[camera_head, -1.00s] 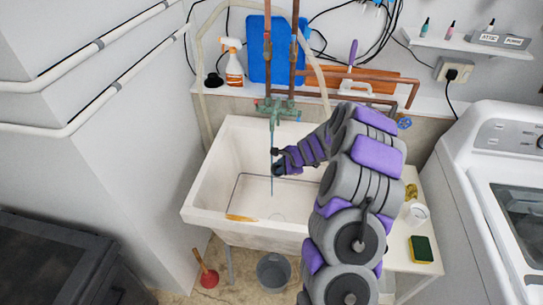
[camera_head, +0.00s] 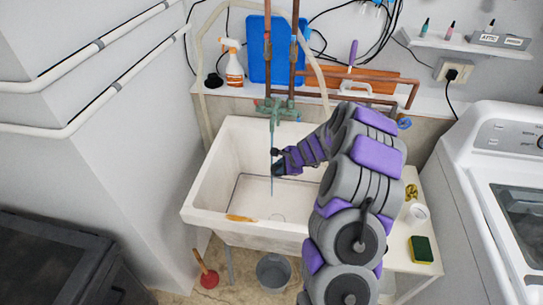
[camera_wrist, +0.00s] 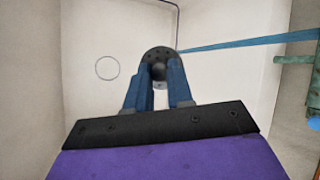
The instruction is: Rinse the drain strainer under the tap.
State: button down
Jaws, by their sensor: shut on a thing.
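The drain strainer (camera_wrist: 160,56) is a dark round disc with small holes, in the middle of the wrist view. My gripper (camera_wrist: 162,88) has its blue fingers shut on it and holds it over the white sink basin. In the head view my gripper (camera_head: 278,162) is inside the sink (camera_head: 205,190), below the green tap (camera_head: 276,112). A thin blue stream of water (camera_head: 271,183) runs down from the tap beside my gripper. In the wrist view the stream (camera_wrist: 250,41) reaches the strainer's edge.
A round drain outline (camera_wrist: 107,68) shows on the basin floor. A sponge (camera_head: 421,249) lies on the side table at the right. A plunger (camera_head: 208,278) and bucket (camera_head: 273,270) stand on the floor.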

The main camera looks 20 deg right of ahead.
jog(key=s+a+r+p, duration=0.1)
jog(key=s+r+p, duration=0.1)
jog(key=s+r, duration=0.2)
jog(key=shift+s+a, duration=0.15)
jog(key=shift+s, duration=0.25)
